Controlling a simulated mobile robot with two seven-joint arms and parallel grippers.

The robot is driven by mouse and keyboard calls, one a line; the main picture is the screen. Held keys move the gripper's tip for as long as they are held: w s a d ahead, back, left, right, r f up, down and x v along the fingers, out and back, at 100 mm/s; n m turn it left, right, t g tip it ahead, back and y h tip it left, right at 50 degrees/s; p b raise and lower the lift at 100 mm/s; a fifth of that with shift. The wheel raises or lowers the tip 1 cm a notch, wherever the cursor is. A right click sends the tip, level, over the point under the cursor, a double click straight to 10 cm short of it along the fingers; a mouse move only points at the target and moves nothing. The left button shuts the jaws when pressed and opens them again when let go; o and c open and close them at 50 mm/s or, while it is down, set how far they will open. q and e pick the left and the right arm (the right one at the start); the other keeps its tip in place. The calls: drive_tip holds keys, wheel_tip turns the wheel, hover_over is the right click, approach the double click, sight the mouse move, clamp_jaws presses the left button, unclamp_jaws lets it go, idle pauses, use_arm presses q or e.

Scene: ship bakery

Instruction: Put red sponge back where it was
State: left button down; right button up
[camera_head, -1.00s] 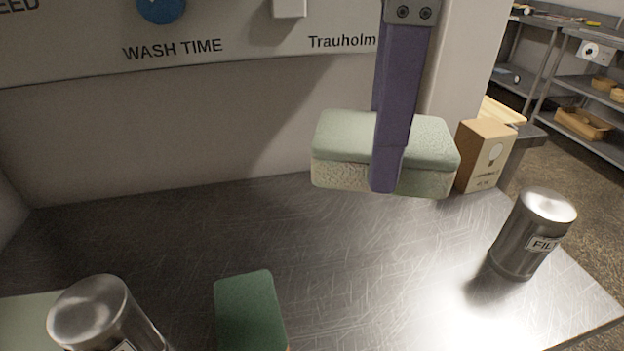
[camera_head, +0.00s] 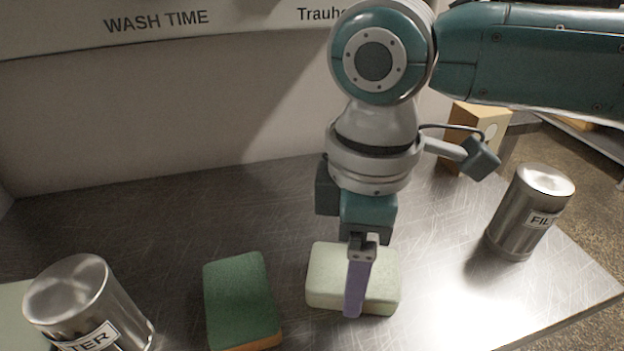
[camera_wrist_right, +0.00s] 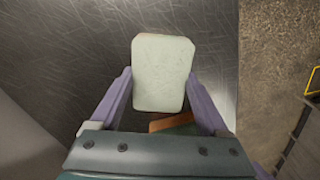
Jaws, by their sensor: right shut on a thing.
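No red sponge shows. A pale green sponge (camera_head: 328,277) is between the purple fingers of my right gripper (camera_head: 356,300), which is shut on it. It is low over the metal counter; I cannot tell whether it touches. In the right wrist view the pale sponge (camera_wrist_right: 163,72) sits between both fingers of the gripper (camera_wrist_right: 162,92). A dark green sponge (camera_head: 240,295) with an orange underside lies on the counter just left of it. Part of it shows in the wrist view (camera_wrist_right: 172,122). My left gripper is not in view.
A metal canister (camera_head: 85,305) stands at the front left, another pale flat thing (camera_head: 15,315) beside it. A second canister (camera_head: 530,212) stands at the right. A cardboard box (camera_head: 478,125) is behind my arm. The metal counter (camera_head: 150,220) is clear at the back left.

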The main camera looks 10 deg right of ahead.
drive_tip(key=o, duration=1.2)
drive_tip(key=shift+c, duration=0.2)
wheel_tip(320, 180, up, 12)
drive_tip(key=p, duration=0.1)
drive_tip(key=s+a+f+m+y, duration=0.1)
drive_tip(key=s+a+f, duration=0.1)
drive_tip(key=s+a+f+m+t+y, duration=0.1)
drive_tip(key=s+a+f, duration=0.1)
drive_tip(key=s, duration=0.1)
drive_tip(key=s+a+f+m+y, duration=0.1)
drive_tip(key=s+a+f+y, duration=0.1)
drive_tip(key=shift+s+a+f+m+t, duration=0.1)
drive_tip(key=shift+s+f+m+t, duration=0.15)
drive_tip(key=shift+m+t, duration=0.15)
drive_tip(key=s+d+m, duration=0.1)
drive_tip(key=s+d+f+m+t, duration=0.1)
drive_tip(key=d+m, duration=0.1)
drive_tip(key=d, duration=0.1)
drive_tip(key=shift+s+d+f+m, duration=0.1)
drive_tip(key=shift+s+f+m, duration=0.3)
drive_tip(key=s+d+f+m+h, duration=0.1)
drive_tip(key=s+d+m+h, duration=0.2)
drive_tip(key=s+d, duration=0.3)
drive_tip(key=d+m, duration=0.1)
drive_tip(key=d, duration=0.3)
drive_tip(key=shift+f+t+h, duration=0.25)
drive_tip(key=shift+t+h, duration=0.15)
drive_tip(key=shift+d, duration=0.1)
